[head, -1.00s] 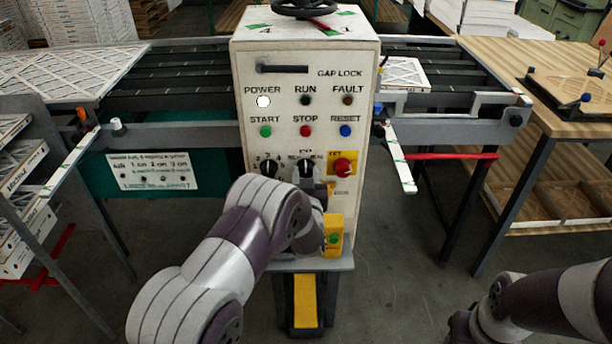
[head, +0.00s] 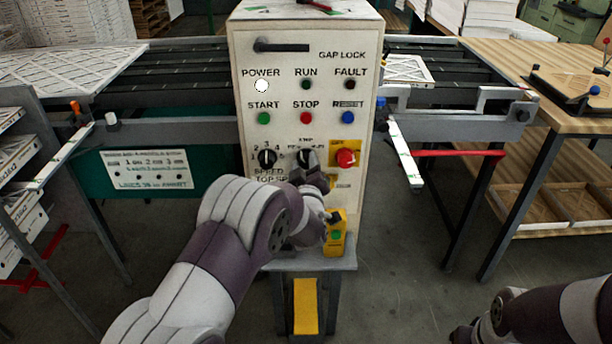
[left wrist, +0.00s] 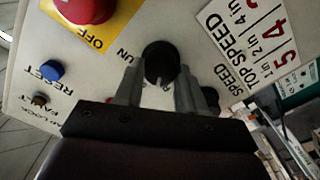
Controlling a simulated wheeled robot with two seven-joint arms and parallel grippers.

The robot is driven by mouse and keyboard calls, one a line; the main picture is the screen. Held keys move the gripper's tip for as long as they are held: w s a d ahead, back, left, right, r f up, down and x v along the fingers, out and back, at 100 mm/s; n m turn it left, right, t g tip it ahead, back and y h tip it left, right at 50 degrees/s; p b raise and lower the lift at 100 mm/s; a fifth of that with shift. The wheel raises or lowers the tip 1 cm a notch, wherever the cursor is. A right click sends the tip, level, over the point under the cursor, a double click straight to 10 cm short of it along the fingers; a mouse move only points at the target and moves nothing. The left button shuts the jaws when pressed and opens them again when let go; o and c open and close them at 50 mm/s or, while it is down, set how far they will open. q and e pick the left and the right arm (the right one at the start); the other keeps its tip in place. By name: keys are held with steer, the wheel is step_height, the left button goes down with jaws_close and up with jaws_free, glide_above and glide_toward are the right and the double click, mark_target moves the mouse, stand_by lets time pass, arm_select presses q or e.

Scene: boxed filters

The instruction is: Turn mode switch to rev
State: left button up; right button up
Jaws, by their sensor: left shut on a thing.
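The mode switch (head: 304,154) is a black round knob on the front of the white control box, between the speed knob and the red off button. Its lettering is partly covered and too small to read surely. My left gripper (head: 309,170) reaches up to it from below. In the left wrist view the switch (left wrist: 161,60) sits between the two grey fingertips of the gripper (left wrist: 159,88), which is shut on it. The exact pointer position of the switch cannot be told. My right arm shows at the lower right, but its gripper is out of view.
Close by are the black speed knob (head: 267,158), the red off button (head: 345,158) on its yellow plate, and the start (head: 264,118), stop (head: 306,118) and reset (head: 347,117) buttons. A yellow box (head: 336,232) with a green button stands on the shelf below.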

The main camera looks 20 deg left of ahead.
arm_select(q)
steer(key=shift+f+n+b, duration=0.1)
steer(key=shift+n+b, duration=1)
steer(key=o, duration=1)
steer(key=shift+o, duration=0.2)
steer(key=shift+s, duration=0.1)
steer(key=b+v, duration=0.1)
steer(key=v, duration=1.1)
steer(key=shift+s, duration=0.3)
steer(key=shift+d, duration=0.1)
